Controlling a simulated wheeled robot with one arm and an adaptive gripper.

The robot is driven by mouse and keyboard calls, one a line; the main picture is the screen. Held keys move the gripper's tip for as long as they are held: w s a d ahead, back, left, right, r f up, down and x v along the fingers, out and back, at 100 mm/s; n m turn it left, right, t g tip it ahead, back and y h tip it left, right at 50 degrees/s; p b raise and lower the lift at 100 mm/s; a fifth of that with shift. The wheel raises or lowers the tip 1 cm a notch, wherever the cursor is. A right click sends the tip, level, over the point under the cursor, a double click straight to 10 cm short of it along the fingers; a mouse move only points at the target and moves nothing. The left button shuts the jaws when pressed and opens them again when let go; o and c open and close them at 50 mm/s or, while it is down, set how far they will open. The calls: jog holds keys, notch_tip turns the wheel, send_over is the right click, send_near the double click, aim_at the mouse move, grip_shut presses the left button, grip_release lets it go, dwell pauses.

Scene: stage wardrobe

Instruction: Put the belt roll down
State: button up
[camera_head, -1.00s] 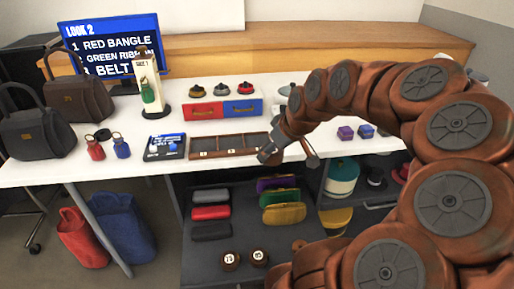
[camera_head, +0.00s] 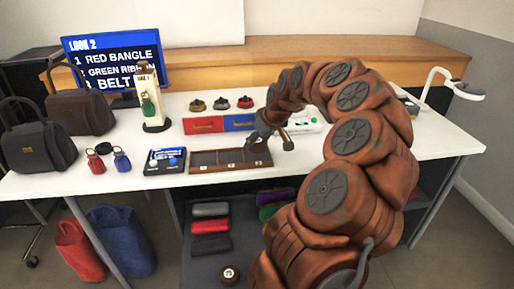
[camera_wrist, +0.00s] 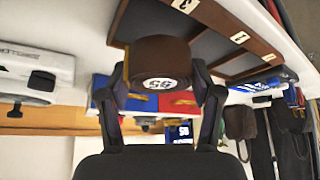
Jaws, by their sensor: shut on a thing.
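My gripper (camera_wrist: 163,90) is shut on a brown belt roll (camera_wrist: 158,50) with a white numbered label, seen close in the wrist view. In the head view my gripper (camera_head: 268,145) hangs over the right part of the dark wooden compartment tray (camera_head: 205,167) on the white table; the roll cannot be made out clearly there. The tray also shows in the wrist view (camera_wrist: 210,15), beyond the roll, with small numbered tags along its edge. I cannot tell whether the roll touches the tray.
A blue-and-white box (camera_head: 164,161) lies left of the tray. Red and blue drawers (camera_head: 204,125) stand behind it. Another brown roll (camera_head: 229,274) sits on the lower shelf. A white lamp (camera_head: 437,80) stands at right.

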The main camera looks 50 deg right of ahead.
aim_at(257, 148)
jog(key=shift+w+d+f, duration=0.1)
jog(key=shift+w+d, duration=0.1)
jog(key=shift+w, duration=0.2)
jog(key=shift+f, duration=1.75)
jog(key=shift+f, duration=0.15)
jog(key=o, duration=1.3)
